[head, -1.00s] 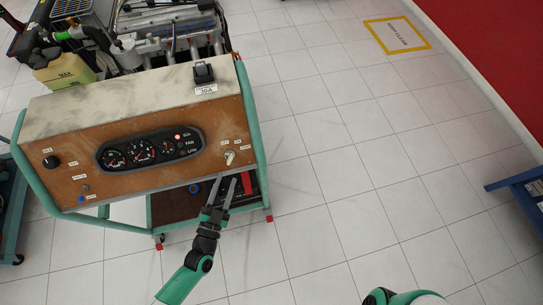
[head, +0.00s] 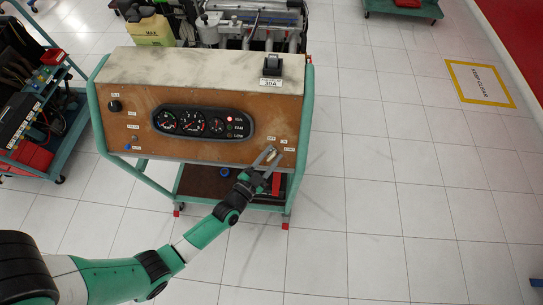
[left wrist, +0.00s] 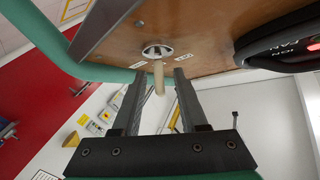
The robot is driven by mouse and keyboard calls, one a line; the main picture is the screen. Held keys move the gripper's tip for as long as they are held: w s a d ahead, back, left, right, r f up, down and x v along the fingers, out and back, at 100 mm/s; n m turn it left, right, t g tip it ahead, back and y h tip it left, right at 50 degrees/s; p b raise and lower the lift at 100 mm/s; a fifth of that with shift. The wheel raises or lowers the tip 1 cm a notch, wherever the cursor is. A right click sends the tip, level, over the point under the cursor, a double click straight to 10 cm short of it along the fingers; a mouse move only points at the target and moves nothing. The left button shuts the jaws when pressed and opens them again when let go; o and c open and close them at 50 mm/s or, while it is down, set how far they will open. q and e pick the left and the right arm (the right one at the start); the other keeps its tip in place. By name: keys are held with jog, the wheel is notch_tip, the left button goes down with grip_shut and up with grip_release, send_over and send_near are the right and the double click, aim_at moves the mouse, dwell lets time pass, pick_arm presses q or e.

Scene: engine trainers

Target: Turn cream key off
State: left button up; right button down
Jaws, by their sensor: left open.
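The cream key (left wrist: 159,78) sits in a round metal lock on the brown panel (head: 200,104) of the engine trainer. In the left wrist view it points down between the two fingers of my left gripper (left wrist: 158,92), with a gap on each side. In the head view my left gripper (head: 269,157) is open at the panel's lower right, in front of the key, and mostly hides it. Labels stand around the lock, one of them reading OFF. A red lamp (head: 229,120) is lit beside the gauges. My right gripper is not in view.
The trainer has a gauge cluster (head: 203,122), a black knob (head: 115,106) and a switch box on top (head: 272,65). Its green frame tube (head: 305,120) runs close to the right of the key. A tool cart (head: 50,120) stands at left. The floor at right is clear.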

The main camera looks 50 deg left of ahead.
pick_arm(q)
jog(key=shift+w, duration=0.1)
grip_shut()
